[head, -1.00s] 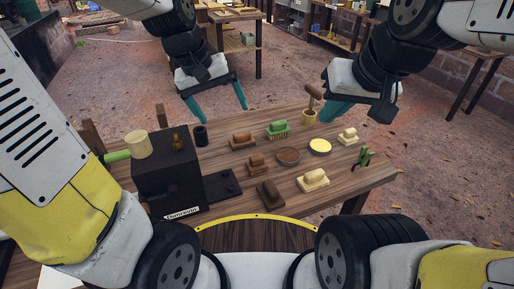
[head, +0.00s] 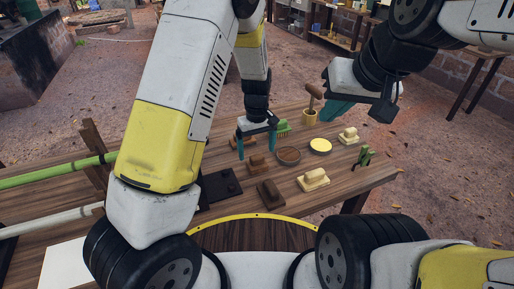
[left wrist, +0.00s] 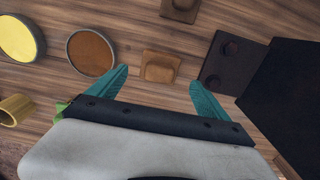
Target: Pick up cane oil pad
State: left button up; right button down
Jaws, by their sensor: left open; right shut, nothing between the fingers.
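Several block-handled pads lie on the wooden table, and I cannot tell by label which is the cane oil pad. A brown pad (head: 257,165) lies just below my open left gripper (head: 257,150). In the left wrist view this brown pad (left wrist: 160,67) lies ahead, between the fingertips of my left gripper (left wrist: 161,77), not gripped. A darker brown pad (head: 271,194) lies nearer me. Cream pads lie to the right, one near (head: 314,180) and one farther (head: 348,135). My right gripper (head: 328,112) is shut and empty above the far edge.
A brown tin (head: 288,156) and a yellow tin (head: 320,146) lie right of the brown pad. A green brush (head: 283,127), a cup (head: 310,115) with a mallet-like tool, and green clips (head: 365,157) stand nearby. A black box (left wrist: 290,90) stands right in the wrist view.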

aim_at(257, 156)
pick_arm(q)
notch_tip(257, 156, down, 6)
jog(key=shift+r, duration=0.1)
jog(key=shift+d, duration=0.1)
jog(key=c, duration=1.5)
jog(key=shift+r, duration=0.15)
notch_tip(257, 156, up, 4)
jog(key=shift+f, duration=0.2)
jog(key=s+a, duration=0.2)
jog(key=s, duration=0.3)
jog(key=s+a, duration=0.2)
jog(key=s, duration=0.3)
jog(key=s+a+r, duration=0.1)
jog(key=s+a, duration=0.1)
jog(key=s, duration=0.2)
jog(key=shift+s, duration=0.4)
